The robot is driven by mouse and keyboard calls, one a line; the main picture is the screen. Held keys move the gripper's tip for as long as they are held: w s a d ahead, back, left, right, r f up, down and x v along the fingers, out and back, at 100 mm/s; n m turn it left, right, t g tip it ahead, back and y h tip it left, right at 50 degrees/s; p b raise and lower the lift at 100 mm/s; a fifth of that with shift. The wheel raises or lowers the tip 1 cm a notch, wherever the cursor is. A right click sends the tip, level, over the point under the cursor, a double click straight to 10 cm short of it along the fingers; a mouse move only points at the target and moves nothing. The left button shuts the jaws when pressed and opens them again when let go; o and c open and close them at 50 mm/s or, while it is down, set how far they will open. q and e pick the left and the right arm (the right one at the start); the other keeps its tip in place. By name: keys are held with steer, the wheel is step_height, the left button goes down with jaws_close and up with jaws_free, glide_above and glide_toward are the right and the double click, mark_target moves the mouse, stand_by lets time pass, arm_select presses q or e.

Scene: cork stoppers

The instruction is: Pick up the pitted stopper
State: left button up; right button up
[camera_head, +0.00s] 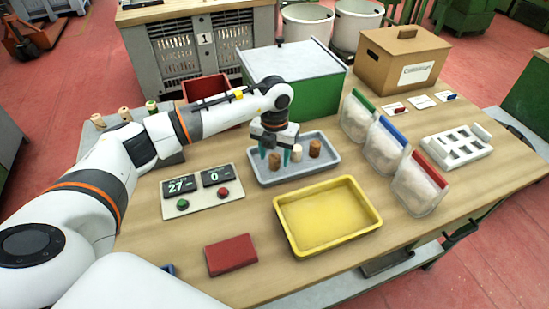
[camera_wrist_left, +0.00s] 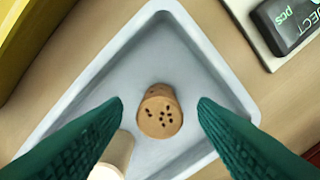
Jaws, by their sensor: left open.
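The pitted stopper (camera_wrist_left: 160,112) is brown cork with several dark holes in its end, and it stands in the grey tray (camera_wrist_left: 92,88). In the head view the brown stopper (camera_head: 274,161) is at the tray's left end. My left gripper (camera_head: 275,154) is above it, open, with green fingers. In the wrist view the open fingers (camera_wrist_left: 161,102) have the stopper between them, with a gap on each side. A paler stopper (camera_wrist_left: 112,157) is beside it, partly hidden by a finger. In the head view another brown stopper (camera_head: 315,148) stands at the tray's right. My right gripper is not in view.
A yellow tray (camera_head: 287,242) lies in front of the grey tray. A counter panel (camera_head: 203,190) with two buttons is at left, a red pad (camera_head: 231,255) nearer. Bags (camera_head: 384,146) stand at right. A green-and-white box (camera_head: 296,78) and red bin (camera_head: 206,88) are behind.

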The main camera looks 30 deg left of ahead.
arm_select(q)
steer(key=shift+f, duration=0.55)
steer(key=c, duration=1)
